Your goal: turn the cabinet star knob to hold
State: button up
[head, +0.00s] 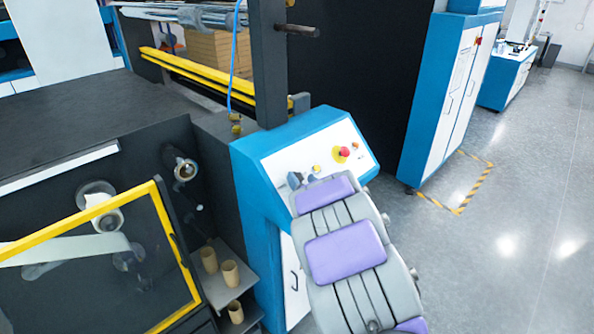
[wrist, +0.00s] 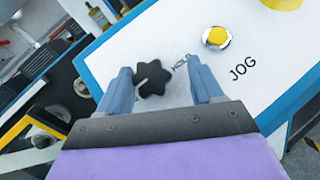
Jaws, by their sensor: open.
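The black star knob (wrist: 152,78) sits on the white sloped panel of the blue cabinet, with a pale pointer line on it. In the wrist view my gripper (wrist: 160,82) is open, with one blue-grey finger on each side of the knob and visible gaps between. Lettering beside the knob is partly hidden and small. In the head view my purple and grey arm reaches to the cabinet panel (head: 289,150), and my gripper (head: 303,179) is at the panel's lower left. The knob is not clear there.
A yellow button (wrist: 216,37) labelled JOG is right of the knob. A red emergency button (head: 344,152) on yellow is further up the panel. A yellow-framed guard (head: 165,235) and cardboard cores (head: 230,273) are left of the cabinet. Open floor (head: 500,240) lies right.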

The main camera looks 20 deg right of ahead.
jog(key=shift+w+a, duration=0.2)
jog(key=shift+a, duration=0.05)
jog(key=shift+a+r, duration=0.1)
jog(key=shift+a, duration=0.6)
jog(key=shift+d, duration=0.6)
jog(key=c, duration=0.5)
jog(key=shift+a, duration=0.25)
jog(key=c, duration=0.6)
